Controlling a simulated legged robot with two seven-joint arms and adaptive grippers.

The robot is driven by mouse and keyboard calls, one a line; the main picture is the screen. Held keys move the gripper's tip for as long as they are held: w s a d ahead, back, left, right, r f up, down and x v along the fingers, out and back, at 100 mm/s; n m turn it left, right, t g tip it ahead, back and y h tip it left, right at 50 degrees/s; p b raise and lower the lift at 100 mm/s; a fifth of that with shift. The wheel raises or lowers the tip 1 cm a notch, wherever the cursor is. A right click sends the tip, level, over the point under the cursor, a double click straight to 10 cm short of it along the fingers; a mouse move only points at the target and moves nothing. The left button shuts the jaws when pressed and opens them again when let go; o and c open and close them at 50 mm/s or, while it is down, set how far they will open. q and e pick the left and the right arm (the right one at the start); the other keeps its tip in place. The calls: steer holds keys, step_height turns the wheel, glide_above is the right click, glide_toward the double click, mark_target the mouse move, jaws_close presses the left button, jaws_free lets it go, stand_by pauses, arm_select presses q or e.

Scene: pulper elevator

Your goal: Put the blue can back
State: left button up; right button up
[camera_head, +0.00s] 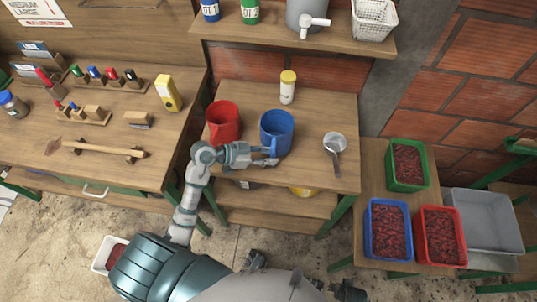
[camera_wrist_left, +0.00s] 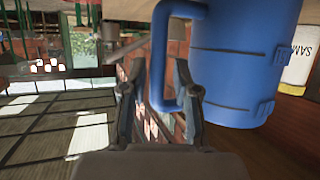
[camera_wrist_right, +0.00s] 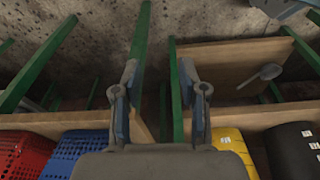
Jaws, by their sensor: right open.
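The blue can (camera_head: 277,133) is a jug-like vessel with a handle, standing upright on the middle table. It fills the upper right of the left wrist view (camera_wrist_left: 235,65). My left gripper (camera_head: 268,157) is at its near side, by the handle. In the left wrist view the left gripper's fingers (camera_wrist_left: 157,65) are apart, with the upright bar of the handle between them. My right gripper (camera_wrist_right: 162,82) is open and empty in the right wrist view, above a shelf edge; I cannot make it out in the head view.
A red jug (camera_head: 223,121) stands left of the blue can, a yellow-lidded bottle (camera_head: 288,87) behind and a metal scoop (camera_head: 334,146) to the right. A smaller blue container (camera_head: 210,11) sits on the upper shelf. Crates of red berries (camera_head: 442,236) stand at right.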

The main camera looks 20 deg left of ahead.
arm_select(q)
steer(key=shift+d+r, duration=0.1)
steer(key=shift+d, duration=0.35)
steer(key=shift+s+a+r, duration=0.15)
steer(key=shift+s, duration=0.05)
steer(key=p+v, duration=0.1)
steer(key=v, duration=1)
steer(key=shift+a+p, duration=0.2)
steer(key=shift+p, duration=0.15)
arm_select(e)
steer(key=f, duration=0.3)
steer(key=s+d+f, duration=0.1)
steer(key=shift+f, duration=0.4)
arm_select(q)
steer(key=shift+s, duration=0.1)
steer(key=shift+a, duration=0.25)
arm_select(e)
steer(key=shift+a, duration=0.2)
